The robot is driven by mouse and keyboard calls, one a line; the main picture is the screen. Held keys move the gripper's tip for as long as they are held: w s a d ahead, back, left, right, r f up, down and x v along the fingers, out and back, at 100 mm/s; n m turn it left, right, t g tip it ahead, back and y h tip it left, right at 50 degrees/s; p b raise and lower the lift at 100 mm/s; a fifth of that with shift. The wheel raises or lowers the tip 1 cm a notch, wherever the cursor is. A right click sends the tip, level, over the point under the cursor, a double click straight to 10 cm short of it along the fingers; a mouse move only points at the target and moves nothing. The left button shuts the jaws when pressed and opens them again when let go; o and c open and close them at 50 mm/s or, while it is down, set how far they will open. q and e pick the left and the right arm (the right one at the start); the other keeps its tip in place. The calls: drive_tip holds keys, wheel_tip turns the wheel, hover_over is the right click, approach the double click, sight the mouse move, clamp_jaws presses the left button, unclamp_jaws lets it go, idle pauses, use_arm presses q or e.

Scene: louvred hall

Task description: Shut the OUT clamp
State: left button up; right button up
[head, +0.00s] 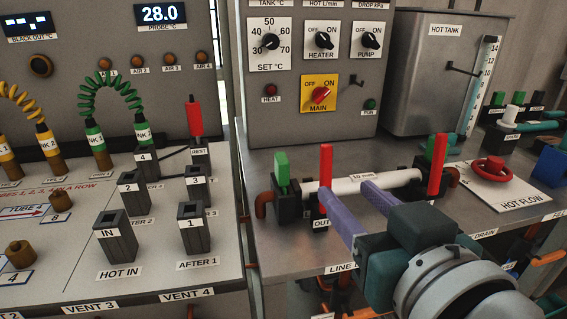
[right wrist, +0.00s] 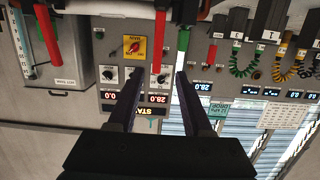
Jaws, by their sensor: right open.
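The OUT clamp (head: 319,205) stands at the left end of the pale tube (head: 345,186) on the metal bench. Its red lever (head: 326,165) points straight up. My right gripper (head: 343,187) is open and empty, its two purple fingers reaching from the lower right toward the clamp. In the right wrist view, which is upside down, the red lever (right wrist: 160,42) lines up with the gap between the fingers (right wrist: 159,76). I cannot tell whether a finger touches it. My left gripper is out of view.
A green lever (head: 281,167) stands just left of the OUT clamp. Another red lever (head: 437,163) stands at the tube's right end. A red valve wheel (head: 494,167) sits on the HOT FLOW plate at right. The control panel (head: 349,105) rises behind.

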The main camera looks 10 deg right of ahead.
sight(328, 167)
drive_tip(key=w, duration=0.2)
drive_tip(key=w+f+b, duration=0.1)
drive_tip(key=w, duration=0.2)
drive_tip(key=w+b, duration=0.1)
drive_tip(key=w, duration=0.2)
drive_tip(key=shift+w+d+f, duration=0.1)
drive_tip(key=shift+f, duration=0.2)
drive_tip(key=shift+w, duration=0.65)
clamp_jaws()
idle(0.9)
